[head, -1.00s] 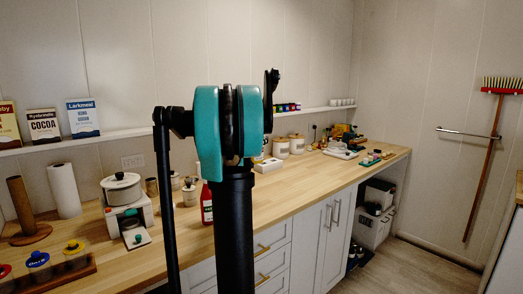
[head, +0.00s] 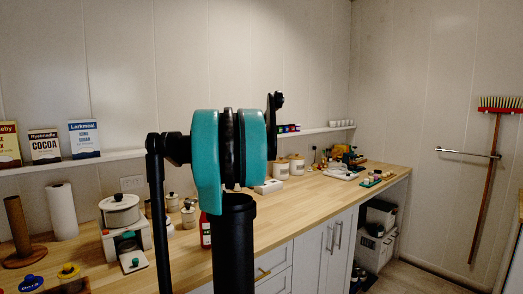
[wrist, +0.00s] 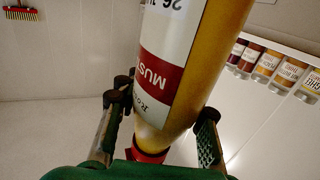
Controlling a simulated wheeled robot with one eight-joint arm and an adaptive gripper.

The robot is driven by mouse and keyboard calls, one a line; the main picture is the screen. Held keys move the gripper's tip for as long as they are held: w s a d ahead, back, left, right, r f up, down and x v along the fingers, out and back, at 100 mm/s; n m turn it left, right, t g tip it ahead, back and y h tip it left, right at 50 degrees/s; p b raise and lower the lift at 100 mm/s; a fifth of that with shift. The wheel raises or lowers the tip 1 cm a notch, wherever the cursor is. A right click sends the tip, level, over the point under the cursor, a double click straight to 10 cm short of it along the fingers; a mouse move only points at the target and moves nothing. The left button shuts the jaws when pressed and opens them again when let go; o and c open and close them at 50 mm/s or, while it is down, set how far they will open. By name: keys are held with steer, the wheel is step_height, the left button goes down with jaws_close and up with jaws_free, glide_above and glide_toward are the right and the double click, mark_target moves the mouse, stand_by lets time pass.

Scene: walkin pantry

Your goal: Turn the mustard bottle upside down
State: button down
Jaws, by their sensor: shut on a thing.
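In the wrist view, the mustard bottle (wrist: 205,65) fills the middle, yellow with a white label and a red band. Its red cap (wrist: 150,156) is toward the picture's lower edge, and the label print reads upside down in the picture. I cannot tell the bottle's true tilt in the room. My gripper (wrist: 160,135) is shut on the bottle, one finger on each side near the cap end. In the head view, the gripper and mustard bottle are not visible, and my arm stands in the middle.
The wooden counter (head: 310,197) has a clear stretch in the middle. A red bottle (head: 205,232) stands beside my arm. A white pot (head: 119,210) and paper towel roll (head: 62,212) are at left. Jars (wrist: 268,66) line a shelf in the wrist view. A broom (head: 485,190) hangs at right.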

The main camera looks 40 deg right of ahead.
steer(key=shift+r, duration=2.55)
steer(key=shift+f, duration=0.15)
steer(key=shift+f+m, duration=8.6)
steer(key=shift+m, duration=0.4)
steer(key=shift+f+m, duration=8.55)
steer(key=shift+m, duration=0.45)
